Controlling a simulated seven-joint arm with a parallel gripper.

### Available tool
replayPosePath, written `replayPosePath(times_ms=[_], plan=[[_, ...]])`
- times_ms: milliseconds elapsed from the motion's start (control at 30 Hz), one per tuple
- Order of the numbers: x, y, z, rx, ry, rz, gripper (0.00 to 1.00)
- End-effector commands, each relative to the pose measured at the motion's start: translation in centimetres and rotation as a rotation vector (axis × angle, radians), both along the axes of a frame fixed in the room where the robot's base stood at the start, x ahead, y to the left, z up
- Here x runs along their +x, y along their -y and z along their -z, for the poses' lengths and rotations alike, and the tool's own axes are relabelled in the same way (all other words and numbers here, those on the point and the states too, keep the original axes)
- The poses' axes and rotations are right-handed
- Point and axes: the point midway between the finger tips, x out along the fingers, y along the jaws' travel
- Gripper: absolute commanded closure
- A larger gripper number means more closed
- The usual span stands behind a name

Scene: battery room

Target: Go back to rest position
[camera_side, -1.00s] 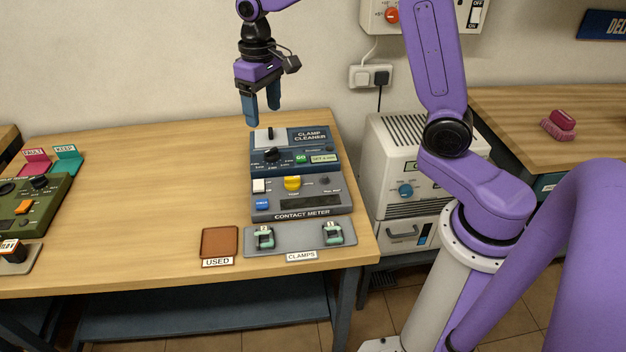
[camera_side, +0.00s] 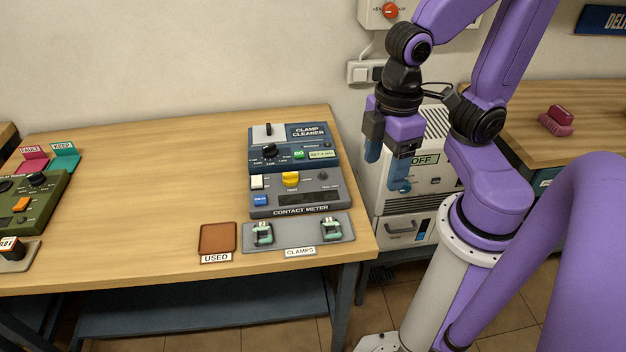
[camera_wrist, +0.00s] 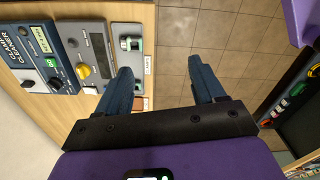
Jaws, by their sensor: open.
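My gripper (camera_side: 386,168) hangs to the right of the wooden table's right end, in front of the white cabinet, in the side view. Its two blue fingers are apart with nothing between them. In the wrist view my gripper (camera_wrist: 162,88) is also open, with floor tiles beyond the fingers. The arm is folded in close to its own column. The clamp cleaner (camera_side: 290,148) and contact meter (camera_side: 298,192) stand on the table, left of the gripper. Two green clamps sit on the grey clamps tray (camera_side: 297,236), apart from the gripper.
A brown used pad (camera_side: 218,238) lies left of the clamps tray. A green device (camera_side: 40,205) and the fault and keep labels are at the table's left. The white cabinet (camera_side: 430,130) stands behind the gripper. A second table (camera_side: 590,110) with a pink block is at right.

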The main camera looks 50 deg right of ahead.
Motion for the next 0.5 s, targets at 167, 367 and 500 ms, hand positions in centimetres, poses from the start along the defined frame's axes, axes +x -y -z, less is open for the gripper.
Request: replayPosePath(times_ms=[167, 367, 500], plan=[[-1.9, 0.9, 0.4, 0.003, 0.001, -0.066, 0.31], [-2.1, 1.0, 0.5, 0.002, 0.001, -0.076, 0.31], [-2.1, 1.0, 0.5, 0.002, 0.001, -0.075, 0.31]])
